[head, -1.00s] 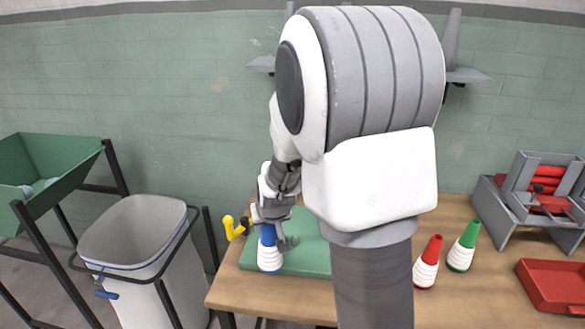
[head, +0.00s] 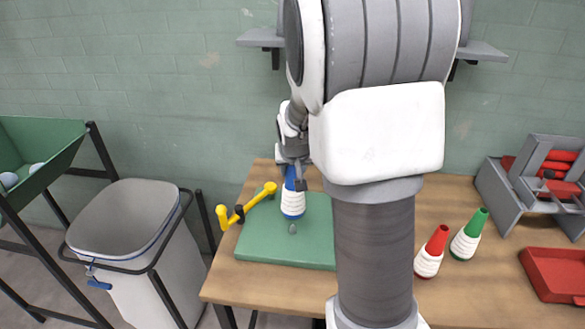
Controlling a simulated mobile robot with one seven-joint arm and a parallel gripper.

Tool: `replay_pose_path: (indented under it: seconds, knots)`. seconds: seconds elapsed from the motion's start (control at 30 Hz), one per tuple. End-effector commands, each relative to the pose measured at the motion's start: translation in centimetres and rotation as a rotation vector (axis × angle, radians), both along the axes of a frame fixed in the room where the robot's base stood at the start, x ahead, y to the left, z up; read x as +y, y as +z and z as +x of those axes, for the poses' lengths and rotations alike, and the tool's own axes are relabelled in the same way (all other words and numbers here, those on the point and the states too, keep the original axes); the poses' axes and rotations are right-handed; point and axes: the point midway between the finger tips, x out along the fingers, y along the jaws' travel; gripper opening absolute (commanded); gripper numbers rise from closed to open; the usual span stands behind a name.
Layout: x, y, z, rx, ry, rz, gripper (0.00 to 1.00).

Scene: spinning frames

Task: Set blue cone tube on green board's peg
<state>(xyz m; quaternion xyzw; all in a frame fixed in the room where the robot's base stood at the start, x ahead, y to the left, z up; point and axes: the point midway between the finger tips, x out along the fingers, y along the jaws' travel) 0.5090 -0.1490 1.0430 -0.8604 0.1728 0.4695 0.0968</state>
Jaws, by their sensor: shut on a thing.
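The blue cone tube (head: 292,204) is wound with white yarn and has a blue top and blue base rim. It is upright over the green board (head: 270,246). My gripper (head: 291,178) is shut on its blue top from above. I cannot tell whether the tube's base touches the board. A small grey peg (head: 292,229) shows on the board, just nearer than the tube and apart from it. My arm hides the board's right part.
A yellow handle (head: 258,198) sits at the board's left edge. A red cone tube (head: 432,250) and a green cone tube (head: 469,234) stand right on the wooden table (head: 450,292). A grey rack (head: 540,185) and red tray (head: 556,274) lie farther right. A grey bin (head: 125,235) stands left.

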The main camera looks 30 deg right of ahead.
Motion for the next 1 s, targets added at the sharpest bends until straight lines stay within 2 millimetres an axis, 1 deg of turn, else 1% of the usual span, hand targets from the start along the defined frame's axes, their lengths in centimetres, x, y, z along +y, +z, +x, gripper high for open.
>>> replay_pose_path:
  seconds: [0.03,0.6,0.9,1.0]
  knots:
    - [0.0,-0.6,0.0,0.001,0.0,0.0,0.0]
    - [0.0,-4.7,0.0,-0.001,0.001,0.0,0.0]
    - [0.0,-6.7,0.0,-0.001,0.001,0.0,0.0]
    - [0.0,-7.1,0.0,-0.001,0.001,0.0,0.0]
